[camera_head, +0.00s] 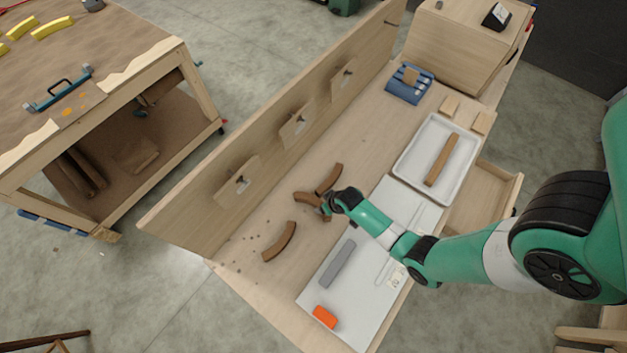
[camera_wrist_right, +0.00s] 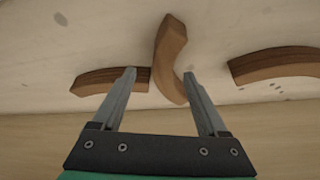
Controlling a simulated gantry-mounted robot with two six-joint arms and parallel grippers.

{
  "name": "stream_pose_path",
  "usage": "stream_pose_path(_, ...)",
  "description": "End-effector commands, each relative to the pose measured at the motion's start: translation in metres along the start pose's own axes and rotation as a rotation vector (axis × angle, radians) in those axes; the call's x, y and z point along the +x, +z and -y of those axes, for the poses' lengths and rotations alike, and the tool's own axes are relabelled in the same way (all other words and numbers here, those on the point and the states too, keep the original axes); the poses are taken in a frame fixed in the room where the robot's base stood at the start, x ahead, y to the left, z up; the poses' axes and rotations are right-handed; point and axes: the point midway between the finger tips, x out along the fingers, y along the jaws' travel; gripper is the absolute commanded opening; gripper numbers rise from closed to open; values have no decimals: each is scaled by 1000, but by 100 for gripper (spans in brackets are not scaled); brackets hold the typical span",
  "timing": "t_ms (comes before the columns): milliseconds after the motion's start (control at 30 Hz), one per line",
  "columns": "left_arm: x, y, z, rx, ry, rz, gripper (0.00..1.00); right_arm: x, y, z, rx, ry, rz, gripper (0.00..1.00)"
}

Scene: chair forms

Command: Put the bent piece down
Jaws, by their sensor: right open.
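Three bent brown wooden pieces lie on the bench. The middle bent piece (camera_head: 307,198) has one end by my right gripper (camera_head: 324,208). In the right wrist view this piece (camera_wrist_right: 170,48) appears between the open fingertips (camera_wrist_right: 159,73), with a gap on each side. Another bent piece (camera_head: 330,178) lies just beyond; in the wrist view it (camera_wrist_right: 105,80) is at the left, partly behind one finger. The third bent piece (camera_head: 280,242) lies apart, nearer the bench's front; it is at the right in the wrist view (camera_wrist_right: 275,64). My left gripper is out of view.
An upright back panel (camera_head: 262,150) with several holders runs along the bench. A white tray (camera_head: 405,163) holds a straight brown strip (camera_head: 441,159). A white board (camera_head: 312,294) carries a grey bar (camera_head: 338,263) and an orange block (camera_head: 325,316). A blue holder (camera_head: 409,91) stands farther back.

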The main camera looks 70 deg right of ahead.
Motion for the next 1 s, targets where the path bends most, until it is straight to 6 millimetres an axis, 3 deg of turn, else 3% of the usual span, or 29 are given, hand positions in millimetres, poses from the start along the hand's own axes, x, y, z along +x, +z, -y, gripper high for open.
stream_pose_path(100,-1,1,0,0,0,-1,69,5,0,1,0,0,1,76)
stream_pose_path(400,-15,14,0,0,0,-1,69,49,2,4,0,0,0,76)
stream_pose_path(667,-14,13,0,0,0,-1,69,50,1,4,0,0,-2,76)
stream_pose_path(1000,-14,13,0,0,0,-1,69,50,1,4,0,0,-1,15)
